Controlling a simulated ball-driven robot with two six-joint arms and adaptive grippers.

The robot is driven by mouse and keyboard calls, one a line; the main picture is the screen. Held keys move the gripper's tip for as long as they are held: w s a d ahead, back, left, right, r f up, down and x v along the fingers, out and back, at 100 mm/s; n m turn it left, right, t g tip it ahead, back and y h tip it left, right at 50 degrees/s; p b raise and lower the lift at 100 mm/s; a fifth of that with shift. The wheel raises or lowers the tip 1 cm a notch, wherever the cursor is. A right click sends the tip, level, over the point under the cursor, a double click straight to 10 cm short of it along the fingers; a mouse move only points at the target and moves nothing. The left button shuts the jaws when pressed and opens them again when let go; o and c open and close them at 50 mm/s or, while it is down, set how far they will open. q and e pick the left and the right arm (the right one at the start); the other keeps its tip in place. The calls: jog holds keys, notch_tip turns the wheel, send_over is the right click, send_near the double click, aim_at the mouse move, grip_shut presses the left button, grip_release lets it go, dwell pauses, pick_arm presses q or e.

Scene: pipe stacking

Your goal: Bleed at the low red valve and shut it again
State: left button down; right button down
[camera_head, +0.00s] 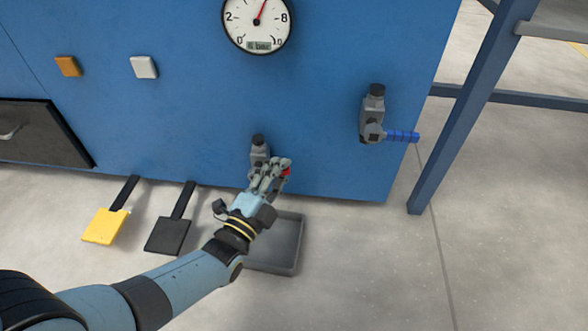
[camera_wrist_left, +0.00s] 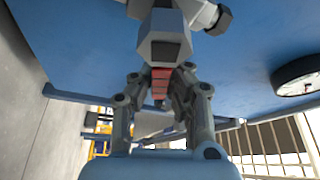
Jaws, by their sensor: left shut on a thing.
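The low red valve (camera_head: 259,150) is a grey body low on the blue panel. In the left wrist view, the red handle (camera_wrist_left: 160,76) lies between the fingers of my left gripper (camera_wrist_left: 160,90), below the grey valve body (camera_wrist_left: 164,40). The fingers are shut on the handle, and they hide most of it in the head view. The pressure gauge (camera_head: 257,22) has a red needle pointing up and slightly right, and its display seems to read 6 bar. My right gripper is not in view.
A grey tray (camera_head: 286,252) lies on the floor below the valve. A blue-handled valve (camera_head: 374,115) is to the right. Yellow (camera_head: 103,226) and black (camera_head: 168,236) pedals stand at left. A blue rack post (camera_head: 470,110) stands at right.

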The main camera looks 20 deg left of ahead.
aim_at(254, 170)
pick_arm(q)
jog(key=n, duration=0.1)
jog(key=r+n, duration=0.1)
jog(key=n, duration=0.1)
jog(key=a+n+t+y, duration=0.1)
jog(key=shift+s+r, duration=0.25)
jog(key=n, duration=0.1)
jog(key=n+y, duration=0.1)
jog(key=n, duration=0.1)
jog(key=a+r+n+t+y, duration=0.1)
jog(key=n, duration=0.1)
jog(key=shift+s+a, duration=0.1)
jog(key=shift+s, duration=0.1)
jog(key=n+y, duration=0.1)
jog(key=n, duration=0.1)
jog(key=a+n+y, duration=0.1)
jog(key=n, duration=0.1)
jog(key=n+y, duration=0.1)
jog(key=n, duration=0.1)
jog(key=shift+s+a+r, duration=0.25)
jog(key=shift+a+r, duration=0.15)
jog(key=shift+s+a+n+y, duration=0.1)
jog(key=shift+a+n+y, duration=0.15)
jog(key=shift+n+y, duration=0.4)
jog(key=shift+s+a+n+y, duration=0.1)
jog(key=shift+a+n+y, duration=0.2)
jog(key=shift+n, duration=0.65)
jog(key=shift+y, duration=0.25)
